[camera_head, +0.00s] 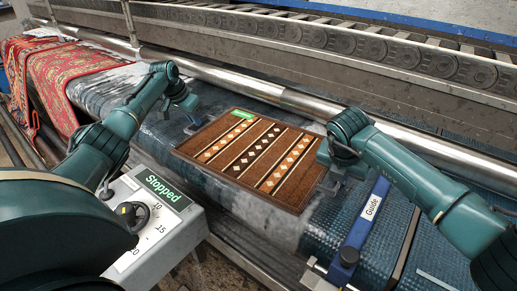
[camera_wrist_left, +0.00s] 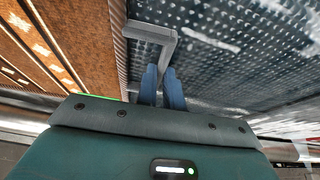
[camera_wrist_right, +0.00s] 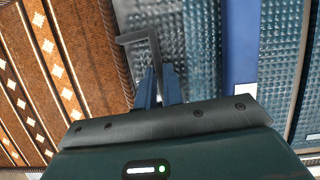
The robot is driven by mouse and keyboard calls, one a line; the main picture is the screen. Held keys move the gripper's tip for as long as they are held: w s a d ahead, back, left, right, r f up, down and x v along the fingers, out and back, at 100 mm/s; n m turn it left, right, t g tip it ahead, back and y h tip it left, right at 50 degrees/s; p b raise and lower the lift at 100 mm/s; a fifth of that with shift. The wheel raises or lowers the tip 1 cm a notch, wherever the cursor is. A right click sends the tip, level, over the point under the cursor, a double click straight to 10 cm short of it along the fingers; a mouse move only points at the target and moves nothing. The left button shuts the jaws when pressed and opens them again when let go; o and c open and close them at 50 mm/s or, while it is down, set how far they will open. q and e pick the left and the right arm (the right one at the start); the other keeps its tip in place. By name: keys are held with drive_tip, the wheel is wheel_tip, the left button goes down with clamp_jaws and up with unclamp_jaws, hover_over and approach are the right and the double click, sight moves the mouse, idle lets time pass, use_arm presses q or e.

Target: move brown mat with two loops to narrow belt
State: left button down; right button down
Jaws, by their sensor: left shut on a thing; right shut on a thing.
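The brown mat (camera_head: 222,157), with rows of diamonds and a green tag, lies flat over the wet blue belt (camera_head: 262,219); I cannot tell whether it is slightly raised. My left gripper (camera_head: 192,108) is shut on the grey loop (camera_wrist_left: 150,38) at the mat's left end. My right gripper (camera_head: 336,165) is shut on the grey loop (camera_wrist_right: 137,37) at its right end. A blue bar labelled Guide (camera_head: 364,222) crosses the belt just right of the mat. More blue belt (camera_head: 398,218) shows beyond it, partly hidden by my right arm.
A control box (camera_head: 152,228) reading Stopped, with a dial, stands at the front left. Red patterned rugs (camera_head: 78,75) lie on the belt at the far left. A metal roller (camera_head: 265,90) and a chain rail (camera_head: 330,45) run behind the belt.

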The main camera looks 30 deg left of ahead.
use_arm(q)
drive_tip(key=shift+r, duration=0.15)
use_arm(e)
drive_tip(key=shift+r, duration=0.2)
